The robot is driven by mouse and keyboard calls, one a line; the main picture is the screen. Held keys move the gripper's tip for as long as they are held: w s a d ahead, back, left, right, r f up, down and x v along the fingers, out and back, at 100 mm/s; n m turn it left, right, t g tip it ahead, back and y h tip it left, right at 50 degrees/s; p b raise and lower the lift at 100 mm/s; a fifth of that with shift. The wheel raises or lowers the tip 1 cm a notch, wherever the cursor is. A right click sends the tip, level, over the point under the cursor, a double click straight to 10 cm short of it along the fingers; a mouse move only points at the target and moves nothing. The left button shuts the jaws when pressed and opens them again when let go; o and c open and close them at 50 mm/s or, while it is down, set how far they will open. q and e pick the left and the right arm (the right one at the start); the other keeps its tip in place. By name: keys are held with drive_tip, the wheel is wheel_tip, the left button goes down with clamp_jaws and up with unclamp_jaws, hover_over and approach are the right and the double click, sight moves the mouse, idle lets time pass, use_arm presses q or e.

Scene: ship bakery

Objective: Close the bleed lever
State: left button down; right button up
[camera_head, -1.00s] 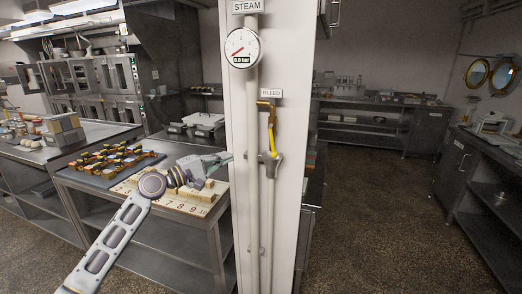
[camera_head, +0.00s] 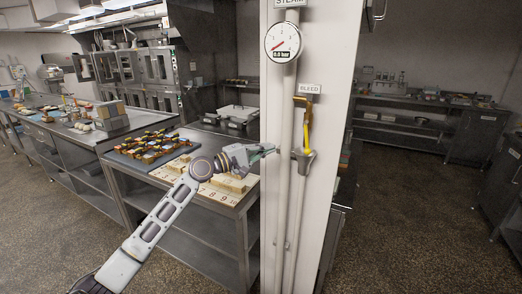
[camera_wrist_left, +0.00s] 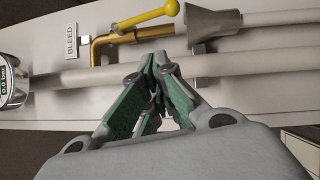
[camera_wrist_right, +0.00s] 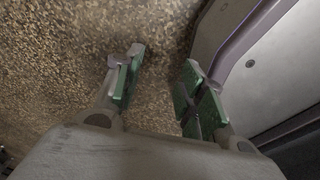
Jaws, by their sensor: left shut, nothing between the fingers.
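The bleed lever (camera_head: 308,128) is yellow and hangs down from a brass pipe (camera_head: 301,101) under the BLEED label (camera_head: 309,89). It also shows in the left wrist view (camera_wrist_left: 148,17), with a round yellow knob at its end. A grey funnel (camera_head: 304,158) on a drain pipe sits below it. My left gripper (camera_head: 268,149) is shut and empty, in front of the white panel, left of the lever and apart from it. In the left wrist view its fingertips (camera_wrist_left: 152,72) overlap the thick pipe. My right gripper (camera_wrist_right: 160,75) is open and empty over the speckled floor.
A round gauge (camera_head: 283,42) reading 0.0 bar is on the steam pipe (camera_head: 284,190) left of the lever. A steel table (camera_head: 225,196) with numbered blocks stands left of the panel. Dark cabinets (camera_head: 470,135) stand at the right, with open floor before them.

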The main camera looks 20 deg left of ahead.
sight(307, 138)
use_arm(q)
drive_tip(key=shift+p+x, duration=0.55)
drive_tip(key=shift+x, duration=2.7)
drive_tip(key=d, duration=0.1)
drive_tip(key=d+p, duration=0.1)
drive_tip(key=d, duration=0.1)
drive_tip(key=shift+w+d+r, duration=0.1)
drive_tip(key=shift+w+r, duration=0.2)
drive_tip(key=shift+r, duration=0.05)
drive_tip(key=shift+w+d, duration=0.1)
drive_tip(key=shift+d, duration=0.3)
use_arm(e)
drive_tip(key=shift+s+a+r, duration=0.95)
drive_tip(key=shift+a+r, duration=0.2)
drive_tip(key=shift+r, duration=0.05)
drive_tip(key=shift+w, duration=0.1)
use_arm(q)
drive_tip(key=shift+d+n, duration=0.2)
drive_tip(key=shift+n, duration=0.1)
use_arm(e)
drive_tip(key=shift+w+d, duration=0.15)
drive_tip(key=shift+w, duration=0.65)
use_arm(q)
drive_tip(key=shift+f, duration=0.1)
use_arm(e)
drive_tip(key=shift+s+d, duration=0.1)
